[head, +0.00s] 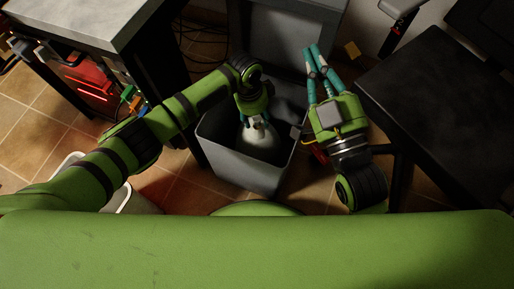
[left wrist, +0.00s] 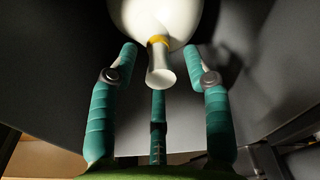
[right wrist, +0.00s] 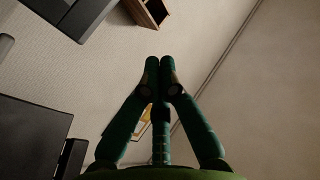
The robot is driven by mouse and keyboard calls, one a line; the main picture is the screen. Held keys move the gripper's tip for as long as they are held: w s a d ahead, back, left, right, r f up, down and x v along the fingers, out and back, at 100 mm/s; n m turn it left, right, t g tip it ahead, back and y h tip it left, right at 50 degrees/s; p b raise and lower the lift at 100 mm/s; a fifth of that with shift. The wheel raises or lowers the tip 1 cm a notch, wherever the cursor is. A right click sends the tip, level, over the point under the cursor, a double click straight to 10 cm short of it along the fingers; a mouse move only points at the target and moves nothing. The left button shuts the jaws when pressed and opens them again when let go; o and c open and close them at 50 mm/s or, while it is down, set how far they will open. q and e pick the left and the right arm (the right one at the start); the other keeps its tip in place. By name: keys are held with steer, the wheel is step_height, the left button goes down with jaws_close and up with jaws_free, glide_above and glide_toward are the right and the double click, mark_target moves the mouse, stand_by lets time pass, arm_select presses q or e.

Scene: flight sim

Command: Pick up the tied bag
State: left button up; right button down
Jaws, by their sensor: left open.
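The tied bag (head: 263,146) is white and rounded and sits inside a grey bin (head: 238,166). In the left wrist view the bag (left wrist: 155,14) shows a yellow tie and a white neck that points toward my palm. My left gripper (head: 258,120) reaches down into the bin from above. Its teal fingers (left wrist: 163,56) are open, spread on both sides of the neck, with a third finger below it. I cannot tell whether any finger touches the bag. My right gripper (head: 311,47) is raised right of the bin, empty, with its fingertips (right wrist: 166,62) together.
A dark seat or table (head: 435,105) stands at the right. A desk with a light top (head: 85,22) and a red-lit computer (head: 92,88) stand at the left. A second white bin (head: 128,199) is under my left arm. Cables lie behind.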

arm_select(q)
steer(key=shift+d+f+b, duration=0.1)
steer(key=shift+f+b, duration=0.2)
steer(key=shift+f, duration=0.6)
arm_select(e)
steer(key=r, duration=0.1)
steer(key=s+r+t+y, duration=0.1)
steer(key=r, duration=0.1)
steer(key=s+a+r+t+y, duration=0.1)
steer(key=shift+s+r+n, duration=0.2)
steer(key=shift+r+n, duration=0.15)
steer(key=shift+n, duration=0.05)
arm_select(q)
jaws_close()
steer(key=shift+r, duration=0.1)
steer(key=shift+r, duration=0.1)
arm_select(e)
steer(key=shift+w+f, duration=0.1)
